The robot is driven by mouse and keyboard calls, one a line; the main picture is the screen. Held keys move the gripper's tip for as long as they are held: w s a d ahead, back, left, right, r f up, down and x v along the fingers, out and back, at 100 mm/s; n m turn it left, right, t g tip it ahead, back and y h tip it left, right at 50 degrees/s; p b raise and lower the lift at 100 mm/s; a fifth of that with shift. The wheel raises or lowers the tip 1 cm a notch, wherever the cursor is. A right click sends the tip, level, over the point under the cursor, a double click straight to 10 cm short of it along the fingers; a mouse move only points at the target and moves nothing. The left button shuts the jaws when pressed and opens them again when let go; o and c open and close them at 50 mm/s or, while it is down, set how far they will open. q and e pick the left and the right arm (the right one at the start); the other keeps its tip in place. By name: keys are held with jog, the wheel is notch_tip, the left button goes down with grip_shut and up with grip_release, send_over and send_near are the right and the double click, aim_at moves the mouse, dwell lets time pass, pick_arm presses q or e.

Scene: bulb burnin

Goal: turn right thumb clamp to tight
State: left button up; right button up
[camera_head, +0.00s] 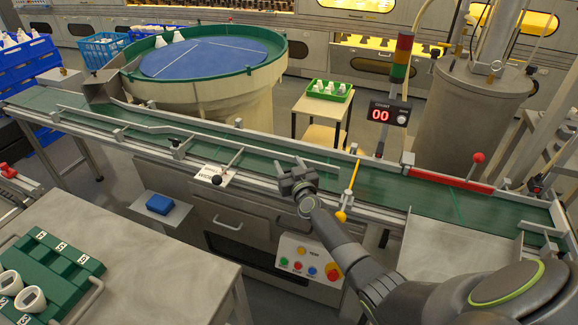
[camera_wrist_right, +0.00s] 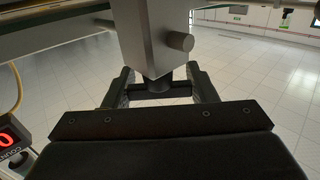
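My right gripper (camera_head: 291,178) is over the near rail of the green conveyor, at the middle of the head view. In the right wrist view its two dark fingers (camera_wrist_right: 165,84) stand apart on either side of a dark stem (camera_wrist_right: 181,76) under a grey metal block (camera_wrist_right: 152,38). The stem appears to be part of the right thumb clamp. I cannot tell whether the fingers touch it. In the head view my gripper hides that clamp. Another clamp with a black knob (camera_head: 217,180) sits further left on the rail. My left gripper is not in view.
The conveyor (camera_head: 385,188) runs across the scene. A yellow rod (camera_head: 352,187) stands just right of my gripper. A counter display (camera_head: 388,114) and signal tower are behind. A button panel (camera_head: 307,261) is below. A table with a green tray (camera_head: 50,270) is at front left.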

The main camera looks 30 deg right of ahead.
jog(key=c, duration=0.5)
jog(key=m+h+p, duration=0.1)
jog(key=p, duration=0.1)
jog(key=m+h+p, duration=0.1)
jog(key=h, duration=0.1)
jog(key=m+g+h+p, duration=0.1)
jog(key=p, duration=0.1)
jog(key=shift+d+r+h+p, duration=0.1)
jog(key=shift+r+h+p, duration=0.2)
jog(key=shift+p, duration=0.05)
jog(key=shift+d+m+h+p, duration=0.1)
jog(key=shift+m+h+p, duration=0.2)
jog(key=shift+h, duration=0.1)
jog(key=shift+f+m+g+h, duration=0.15)
jog(key=shift+m+g+h, duration=0.25)
jog(key=shift+g+h, duration=0.15)
jog(key=shift+s+d+f+m+g+h, duration=0.1)
jog(key=shift+d+f+m+g+h, duration=0.05)
jog(key=shift+m+g+h, duration=0.65)
jog(key=shift+s+d+m+g+h+b, duration=0.1)
jog(key=shift+m+g+h+b, duration=0.3)
jog(key=shift+m+g+h, duration=0.35)
jog(key=shift+s+d+m+g+h+b, duration=0.1)
jog(key=shift+m+g+h+b, duration=0.35)
jog(key=shift+h, duration=0.45)
jog(key=o, duration=1)
